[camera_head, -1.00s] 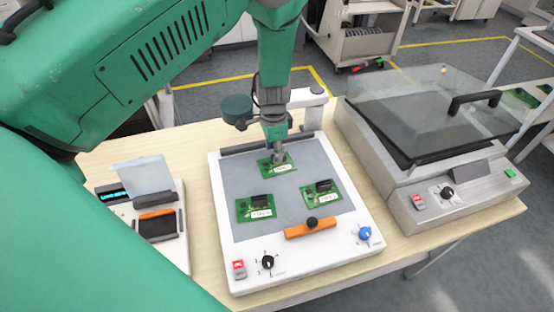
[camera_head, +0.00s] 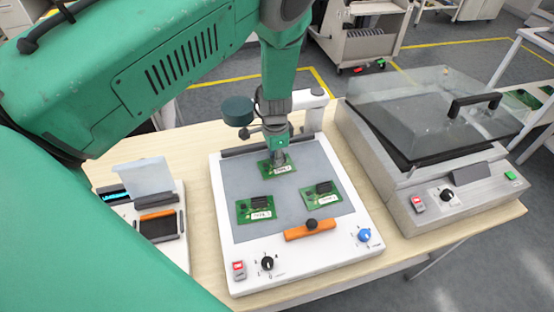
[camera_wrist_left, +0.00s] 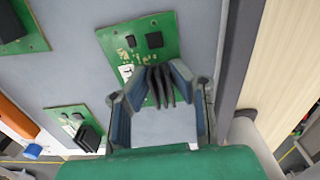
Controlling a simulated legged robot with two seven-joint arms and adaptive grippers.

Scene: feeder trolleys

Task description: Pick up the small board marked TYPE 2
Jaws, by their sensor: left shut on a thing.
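Three small green boards with dark parts and white labels lie on the grey plate (camera_head: 240,180) of a white device. The label print is too small to read surely. One board (camera_head: 267,171) is at the back, one (camera_head: 247,216) at the front left and one (camera_head: 330,203) at the front right. My left gripper (camera_head: 278,160) points down at the back board, its fingers shut on that board. The left wrist view shows the fingers (camera_wrist_left: 160,85) close together over this board (camera_wrist_left: 120,42), partly hiding its label. My right gripper is not in view.
An orange bar with a black knob (camera_head: 310,229) lies at the plate's front edge. A machine with a clear lid (camera_head: 430,105) stands to the right. A smaller device with a raised pale flap (camera_head: 144,178) stands to the left. Bare wooden table (camera_head: 200,245) shows between.

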